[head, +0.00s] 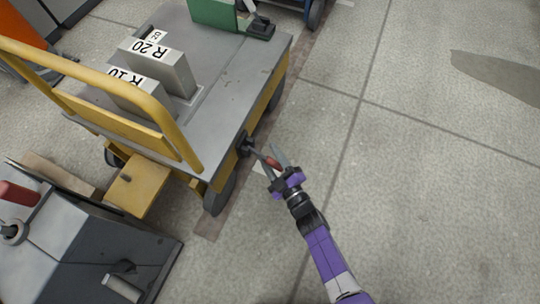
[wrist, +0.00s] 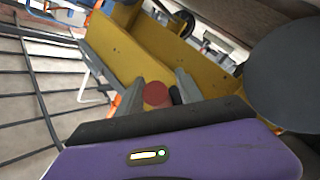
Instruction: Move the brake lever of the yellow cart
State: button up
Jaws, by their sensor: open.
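The yellow cart (head: 215,95) with a grey deck stands left of centre in the head view. Its brake lever (head: 270,161) sticks out from a dark pivot on the cart's near right side and has a red grip. My gripper (head: 272,160) is open, with its fingers on either side of the red grip. In the wrist view the round red end of the lever (wrist: 156,94) shows between the two grey fingers of my gripper (wrist: 158,95). I cannot tell whether either finger touches it. The cart's yellow side (wrist: 150,50) lies behind it.
Grey blocks (head: 160,65) marked R 20 and R 10 stand on the cart deck, behind a yellow push handle (head: 150,105). A dark machine with a red knob (head: 18,192) is at lower left. The floor (head: 430,180) to the right is clear.

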grip_shut()
dwell(1.4)
